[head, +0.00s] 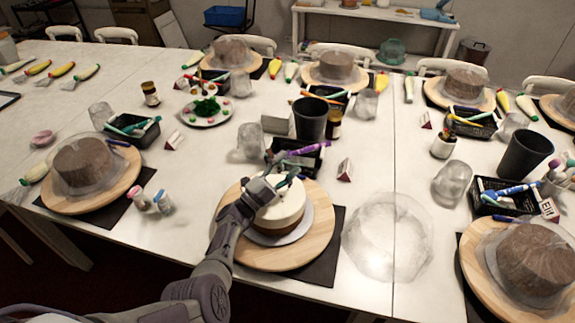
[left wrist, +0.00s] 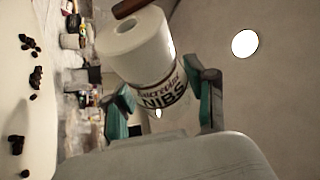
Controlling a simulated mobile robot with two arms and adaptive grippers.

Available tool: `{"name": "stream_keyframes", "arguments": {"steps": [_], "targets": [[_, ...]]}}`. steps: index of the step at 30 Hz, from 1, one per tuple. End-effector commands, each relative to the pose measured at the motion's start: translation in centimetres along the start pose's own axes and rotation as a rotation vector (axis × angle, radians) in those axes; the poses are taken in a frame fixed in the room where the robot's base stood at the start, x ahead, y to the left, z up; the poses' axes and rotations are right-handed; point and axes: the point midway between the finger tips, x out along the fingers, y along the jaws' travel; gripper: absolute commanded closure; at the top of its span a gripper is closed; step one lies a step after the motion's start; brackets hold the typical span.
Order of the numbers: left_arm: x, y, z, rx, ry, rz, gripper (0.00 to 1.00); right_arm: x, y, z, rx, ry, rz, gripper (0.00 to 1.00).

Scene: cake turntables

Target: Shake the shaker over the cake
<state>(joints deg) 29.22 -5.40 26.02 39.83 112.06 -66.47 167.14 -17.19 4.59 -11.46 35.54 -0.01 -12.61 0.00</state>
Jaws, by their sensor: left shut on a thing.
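The cake (head: 278,212) has a white top and a brown lower band, and stands on a round wooden board (head: 322,240) in the middle of the table. My left gripper (head: 282,182) is over the cake's top in the head view. In the left wrist view it is shut on the shaker (left wrist: 160,62), a clear jar with a white cap and a label reading "NIBS". The shaker is tilted. Several dark bits (left wrist: 36,76) lie on the white cake surface in the left wrist view. In the head view my gripper largely hides the shaker. My right gripper is not in view.
A black tray of tools (head: 303,158) and a black cup (head: 310,118) stand behind the cake. A clear cover (head: 385,240) lies to its right. Other covered brown cakes (head: 85,165) stand around the table.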

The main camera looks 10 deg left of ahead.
Motion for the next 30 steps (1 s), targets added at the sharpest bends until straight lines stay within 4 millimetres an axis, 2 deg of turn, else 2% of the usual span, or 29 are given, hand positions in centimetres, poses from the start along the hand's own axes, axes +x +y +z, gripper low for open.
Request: {"name": "stream_keyframes", "arguments": {"steps": [5, 9, 13, 21, 30], "targets": [[0.0, 0.0, 0.0, 0.0, 0.001, -0.002, 0.87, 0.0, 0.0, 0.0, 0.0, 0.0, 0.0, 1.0], [0.5, -0.3, -0.9, -0.002, 0.001, -0.002, 0.87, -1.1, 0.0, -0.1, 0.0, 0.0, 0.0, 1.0], [-0.1, 0.1, 0.2, 0.001, 0.0, -0.003, 0.87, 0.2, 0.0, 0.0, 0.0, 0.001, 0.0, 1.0], [0.2, -0.6, 0.0, -0.068, -0.017, -0.028, 0.87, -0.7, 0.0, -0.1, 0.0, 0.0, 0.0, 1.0], [0.2, -0.6, 0.0, -0.08, -0.019, -0.033, 0.87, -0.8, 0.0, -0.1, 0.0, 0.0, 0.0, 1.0]]}}
